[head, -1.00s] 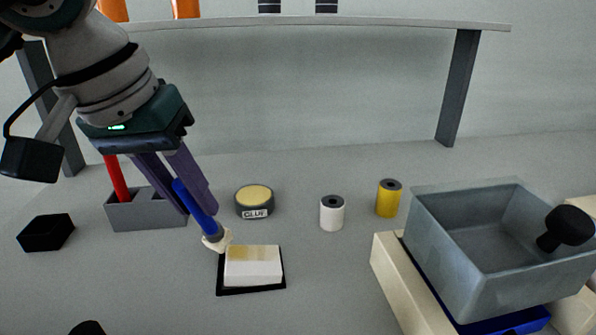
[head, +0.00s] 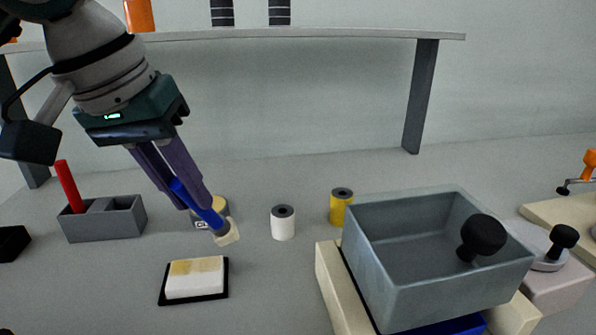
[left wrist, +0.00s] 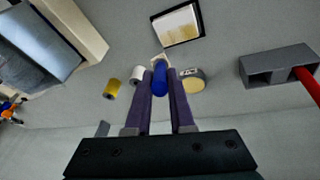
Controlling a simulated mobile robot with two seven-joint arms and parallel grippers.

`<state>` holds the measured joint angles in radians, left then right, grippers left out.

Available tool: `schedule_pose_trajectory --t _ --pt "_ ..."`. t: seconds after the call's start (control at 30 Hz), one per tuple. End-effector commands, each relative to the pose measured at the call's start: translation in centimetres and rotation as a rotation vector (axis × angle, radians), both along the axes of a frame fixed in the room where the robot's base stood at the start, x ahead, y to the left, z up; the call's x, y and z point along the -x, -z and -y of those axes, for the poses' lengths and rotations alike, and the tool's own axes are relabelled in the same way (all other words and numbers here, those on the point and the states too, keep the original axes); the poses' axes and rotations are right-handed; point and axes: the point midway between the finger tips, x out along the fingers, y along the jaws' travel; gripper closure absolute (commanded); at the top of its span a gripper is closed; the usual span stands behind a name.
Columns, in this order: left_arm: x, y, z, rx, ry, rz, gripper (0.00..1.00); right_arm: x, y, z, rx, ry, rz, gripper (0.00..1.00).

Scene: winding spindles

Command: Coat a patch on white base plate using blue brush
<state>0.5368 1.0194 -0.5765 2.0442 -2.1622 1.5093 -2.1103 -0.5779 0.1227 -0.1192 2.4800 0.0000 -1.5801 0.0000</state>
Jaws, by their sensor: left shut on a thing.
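The blue brush (head: 200,210) is in my left gripper (head: 188,204), with its pale bristles pointing down and to the right. The left gripper is shut on its blue handle, which also shows in the left wrist view (left wrist: 160,77). The white base plate (head: 195,283) lies on a black mat on the table, with a yellowish patch along its far part. It also shows in the left wrist view (left wrist: 176,26). The brush is above and beyond the plate, apart from it. The glue pot (head: 221,205) is partly hidden behind the brush and gripper. My right gripper is not in view.
A grey holder (head: 125,219) with a red-handled tool (head: 68,186) stands at left. A white spool (head: 283,223) and a yellow spool (head: 341,204) stand right of the brush. A large grey bin (head: 400,285) fills the right front. A shelf (head: 300,38) spans the back.

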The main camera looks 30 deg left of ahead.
Motion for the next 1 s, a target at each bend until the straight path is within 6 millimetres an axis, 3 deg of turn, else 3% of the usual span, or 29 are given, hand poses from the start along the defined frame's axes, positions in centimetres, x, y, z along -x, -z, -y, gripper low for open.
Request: schedule_pose_trajectory --t 0.43,1.0 --pt "0.1 -4.3 -0.8 -0.003 -0.019 0.002 1.00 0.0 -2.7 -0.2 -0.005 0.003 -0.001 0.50" --pt "0.1 -4.7 -0.9 -0.002 -0.022 0.002 1.00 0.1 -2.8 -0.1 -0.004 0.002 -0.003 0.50"
